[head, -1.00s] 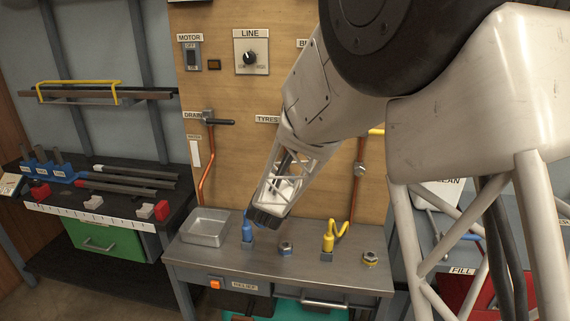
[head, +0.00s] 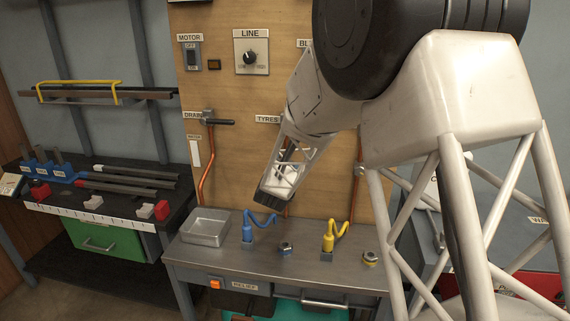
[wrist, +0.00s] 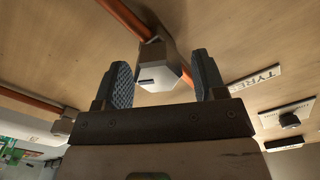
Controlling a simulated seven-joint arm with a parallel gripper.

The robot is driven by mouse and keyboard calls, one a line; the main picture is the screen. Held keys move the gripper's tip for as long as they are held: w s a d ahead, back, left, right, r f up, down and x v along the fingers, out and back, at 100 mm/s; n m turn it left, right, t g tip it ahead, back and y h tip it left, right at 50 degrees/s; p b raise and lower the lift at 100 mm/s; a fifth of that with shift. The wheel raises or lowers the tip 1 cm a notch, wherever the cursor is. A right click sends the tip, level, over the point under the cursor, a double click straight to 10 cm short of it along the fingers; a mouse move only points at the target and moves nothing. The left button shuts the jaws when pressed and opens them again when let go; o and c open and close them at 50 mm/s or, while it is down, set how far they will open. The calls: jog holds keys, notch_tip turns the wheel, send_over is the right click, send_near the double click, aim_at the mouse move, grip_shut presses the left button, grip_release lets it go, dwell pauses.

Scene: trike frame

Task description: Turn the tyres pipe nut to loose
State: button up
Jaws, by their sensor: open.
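The tyres pipe nut (wrist: 158,72) is a pale metal hex nut with a short dark mark on one face. It sits on a copper pipe (wrist: 125,18) beside the TYRES label (wrist: 256,79) in the wrist view. My gripper (wrist: 160,76) is open, with one ribbed finger on each side of the nut and gaps showing between. I cannot tell how deep the fingers reach over it. In the head view my arm hides the nut; the TYRES label (head: 267,119) shows just left of the arm.
The wooden panel carries the DRAIN valve (head: 218,121), the LINE knob (head: 249,58) and the MOTOR switch (head: 192,57).

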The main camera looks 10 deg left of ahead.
jog(key=shift+w, duration=0.1)
jog(key=c, duration=0.9)
